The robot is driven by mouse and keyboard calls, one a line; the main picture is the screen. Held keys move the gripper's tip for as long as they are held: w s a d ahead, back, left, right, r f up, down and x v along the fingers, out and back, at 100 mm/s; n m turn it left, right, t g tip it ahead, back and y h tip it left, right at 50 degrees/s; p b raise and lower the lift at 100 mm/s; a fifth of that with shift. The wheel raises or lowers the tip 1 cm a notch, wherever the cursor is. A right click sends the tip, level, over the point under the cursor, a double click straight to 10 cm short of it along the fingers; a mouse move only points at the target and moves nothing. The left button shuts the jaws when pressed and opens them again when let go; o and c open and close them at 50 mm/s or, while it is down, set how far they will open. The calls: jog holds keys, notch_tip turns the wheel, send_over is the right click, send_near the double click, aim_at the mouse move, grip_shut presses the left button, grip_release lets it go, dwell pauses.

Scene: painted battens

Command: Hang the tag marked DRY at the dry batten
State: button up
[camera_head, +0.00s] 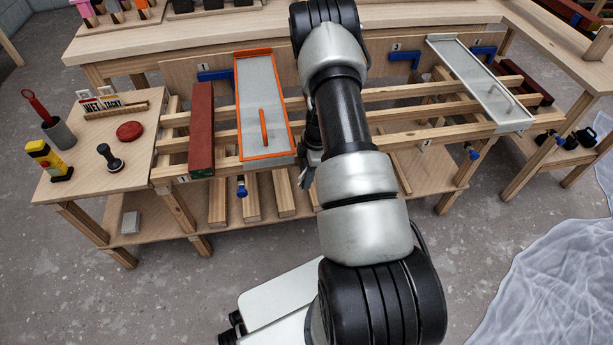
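Tags stand in a wooden rack (117,110) on the left side table. A tag marked WET (92,105) and one marked TACKY (111,101) can be read there; I cannot make out one marked DRY. A red painted batten (201,130) lies across the rack rails at the left, next to an orange-edged panel. Whether its paint is dry cannot be told. My gripper (307,177) is mostly hidden behind my arm, near the front rail right of the orange-edged panel. Its fingers and anything in them cannot be made out.
An orange-edged panel (258,85) and a grey-edged panel (470,75), each with a handle, lie across the rails (420,110). The side table holds a red disc (130,131), a black stamp (109,157), a yellow device (47,158) and a grey cup (58,134). Sheeting covers the floor at right.

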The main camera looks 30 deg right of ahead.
jog(key=shift+o, duration=0.4)
notch_tip(320, 180, up, 16)
jog(key=d+p, duration=0.2)
jog(key=p, duration=0.1)
jog(key=shift+d+r, duration=0.15)
jog(key=shift+d, duration=0.2)
jog(key=s+a+r+m+t, duration=0.1)
jog(key=a+r+m, duration=0.15)
jog(key=r, duration=0.45)
jog(key=s+a+r+m+h, duration=0.15)
jog(key=a+r, duration=0.25)
jog(key=r, duration=0.4)
jog(key=s+a+r+m+t+y, duration=0.1)
jog(key=s+a+r+m, duration=0.15)
jog(key=r, duration=0.45)
jog(key=s+a+r+m+t+h, duration=0.1)
jog(key=s+a+r+m+t, duration=0.1)
jog(key=s+a+r+m, duration=0.5)
jog(key=s+a+r+m+t+h, duration=0.1)
jog(key=s+a+r, duration=0.3)
jog(key=s, duration=0.7)
notch_tip(320, 180, up, 20)
jog(key=d+p, duration=0.1)
jog(key=p, duration=1.8)
jog(key=shift+d+p, duration=0.2)
jog(key=shift+p, duration=0.1)
jog(key=shift+w+y, duration=0.1)
jog(key=shift+y, duration=0.15)
